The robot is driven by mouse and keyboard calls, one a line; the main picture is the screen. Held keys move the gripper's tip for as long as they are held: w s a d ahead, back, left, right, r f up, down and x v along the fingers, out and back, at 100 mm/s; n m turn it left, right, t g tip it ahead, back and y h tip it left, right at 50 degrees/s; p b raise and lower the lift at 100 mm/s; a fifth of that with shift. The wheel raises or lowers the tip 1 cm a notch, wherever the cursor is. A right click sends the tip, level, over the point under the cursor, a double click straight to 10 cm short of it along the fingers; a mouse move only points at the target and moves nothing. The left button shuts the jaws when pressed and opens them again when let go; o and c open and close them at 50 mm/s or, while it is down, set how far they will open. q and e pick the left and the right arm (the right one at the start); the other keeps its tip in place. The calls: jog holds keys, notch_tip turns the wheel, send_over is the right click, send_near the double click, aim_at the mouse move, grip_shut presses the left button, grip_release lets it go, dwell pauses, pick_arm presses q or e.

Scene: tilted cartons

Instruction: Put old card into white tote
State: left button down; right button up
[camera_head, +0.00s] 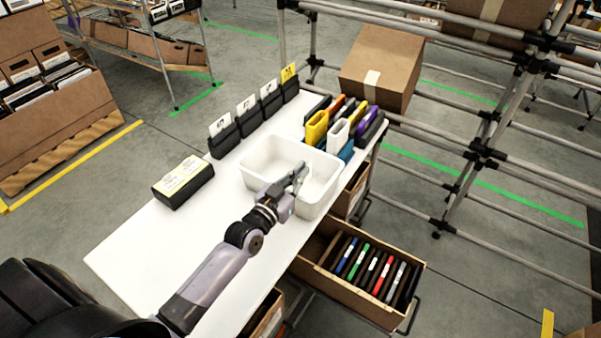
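The white tote (262,147) stands on the white table, and no card can be made out in the part of its inside that shows. My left gripper (299,172) is over the tote, hiding part of its inside. Its fingers are too small and edge-on to tell open from shut, and no card shows in it. White cards (219,125) stand upright in black holders along the table's far left edge, with a yellow card (288,73) in the farthest holder. I cannot tell which one is the old card. My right gripper is not in view.
A black box with a pale yellow top (183,182) lies left of the tote. Coloured holders (340,133) stand behind it. An open carton of coloured folders (352,294) sits lower right of the white table (150,245). The table's near left part is clear.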

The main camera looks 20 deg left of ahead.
pick_arm(q)
jog(key=shift+f, duration=0.3)
jog(key=c, duration=2.4)
grip_release()
jog(key=c, duration=1.8)
grip_release()
jog(key=shift+r, duration=0.15)
jog(key=shift+r, duration=0.45)
jog(key=s+a, duration=0.1)
jog(key=s, duration=1.1)
jog(key=shift+a, duration=0.3)
